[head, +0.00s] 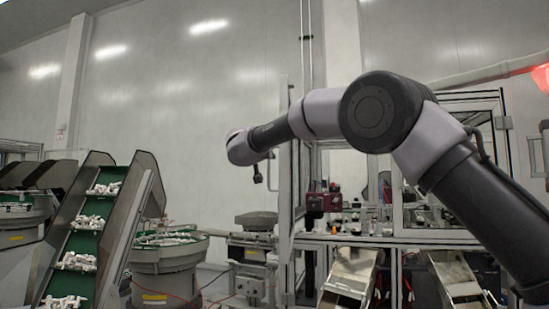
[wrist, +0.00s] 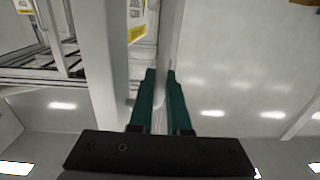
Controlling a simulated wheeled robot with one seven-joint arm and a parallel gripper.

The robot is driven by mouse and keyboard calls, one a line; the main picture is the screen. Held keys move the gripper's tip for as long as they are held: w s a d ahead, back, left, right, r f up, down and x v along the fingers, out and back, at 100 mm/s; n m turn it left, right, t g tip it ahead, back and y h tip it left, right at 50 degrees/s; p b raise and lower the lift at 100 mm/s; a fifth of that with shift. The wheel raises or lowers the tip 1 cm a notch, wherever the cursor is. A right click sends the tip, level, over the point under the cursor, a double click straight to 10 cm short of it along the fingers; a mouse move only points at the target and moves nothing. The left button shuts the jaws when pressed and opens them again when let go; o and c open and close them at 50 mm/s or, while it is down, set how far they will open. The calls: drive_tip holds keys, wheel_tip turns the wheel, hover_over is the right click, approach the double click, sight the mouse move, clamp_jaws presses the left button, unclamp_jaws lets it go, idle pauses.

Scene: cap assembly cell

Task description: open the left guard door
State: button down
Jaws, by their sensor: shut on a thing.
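The left guard door (head: 285,200) is a tall pale metal-framed panel at the left front of the machine cell. In the head view it shows nearly edge-on and stands out from the cell front, so it looks swung open. My gripper (wrist: 161,72) has two green fingers, closed around a narrow pale upright part of the door in the wrist view. The exact part held, handle or frame edge, is hard to make out. In the head view my arm reaches across from the right, and its wrist end hangs just left of the door.
The cell frame (head: 503,125) with its work deck stands right of the door. Metal chutes (head: 350,275) slope below the deck. A bowl feeder (head: 165,270) and an inclined conveyor (head: 80,240) with white parts stand at left. A smaller feeder unit (head: 252,240) stands just left of the door.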

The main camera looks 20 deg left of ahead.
drive_tip(key=shift+r, duration=0.15)
drive_tip(key=c, duration=1.2)
unclamp_jaws()
drive_tip(key=shift+o, duration=0.2)
drive_tip(key=s, duration=1)
drive_tip(key=shift+s, duration=0.35)
